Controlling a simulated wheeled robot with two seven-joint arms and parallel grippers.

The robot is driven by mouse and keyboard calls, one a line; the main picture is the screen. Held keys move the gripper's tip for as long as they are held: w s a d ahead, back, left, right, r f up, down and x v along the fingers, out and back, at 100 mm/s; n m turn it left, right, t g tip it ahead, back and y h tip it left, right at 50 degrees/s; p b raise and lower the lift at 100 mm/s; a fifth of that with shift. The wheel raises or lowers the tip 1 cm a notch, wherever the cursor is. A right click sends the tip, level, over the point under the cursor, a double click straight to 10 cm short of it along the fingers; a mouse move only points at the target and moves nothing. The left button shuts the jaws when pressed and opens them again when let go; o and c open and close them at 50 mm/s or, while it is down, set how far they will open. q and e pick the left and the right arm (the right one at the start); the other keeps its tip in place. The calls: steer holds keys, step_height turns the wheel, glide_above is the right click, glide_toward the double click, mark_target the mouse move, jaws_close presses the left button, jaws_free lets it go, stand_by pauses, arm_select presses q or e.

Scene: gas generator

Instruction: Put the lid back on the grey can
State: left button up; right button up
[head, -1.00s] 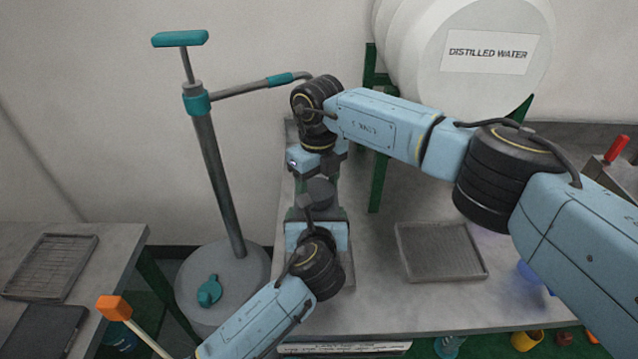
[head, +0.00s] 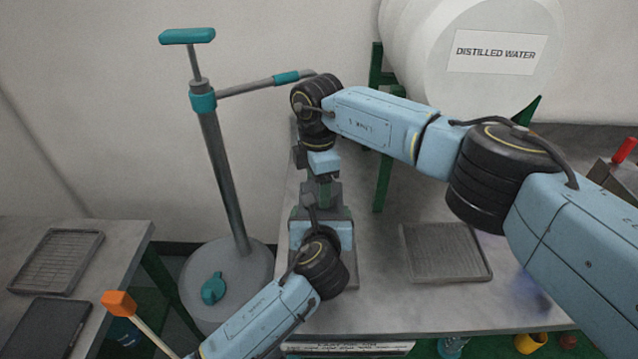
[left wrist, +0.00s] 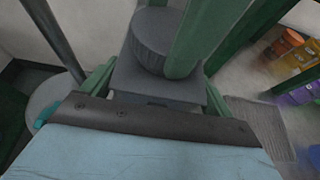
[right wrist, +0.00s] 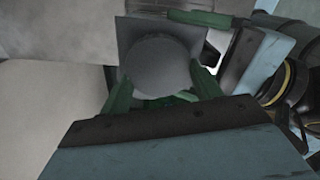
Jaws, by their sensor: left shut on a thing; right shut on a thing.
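The grey can (left wrist: 160,82) is square-bodied and held upright between the green fingers of my left gripper (left wrist: 158,88), above the table. The round grey lid (right wrist: 160,65) is between the green fingers of my right gripper (right wrist: 162,88). The lid also shows in the left wrist view (left wrist: 150,45), over the can's top. In the head view my right gripper (head: 322,188) points down directly above my left gripper (head: 321,212). The lid looks centred over the can; I cannot tell whether it is fully seated.
A grey tray (head: 445,252) lies on the table (head: 395,295) to the right. A pump with a teal handle (head: 187,36) stands left of the table. A white distilled water drum (head: 480,80) is behind. An orange-tipped stick (head: 119,303) is at lower left.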

steer(key=m, duration=0.7)
steer(key=shift+w+r, duration=0.1)
steer(key=shift+w, duration=0.15)
steer(key=m, duration=0.3)
steer(key=shift+a, duration=0.25)
steer(key=shift+w+d+m, duration=0.15)
steer(key=shift+d+m, duration=0.1)
steer(key=shift+m, duration=0.75)
steer(key=o, duration=1)
steer(key=shift+c, duration=0.2)
steer(key=shift+r, duration=2.15)
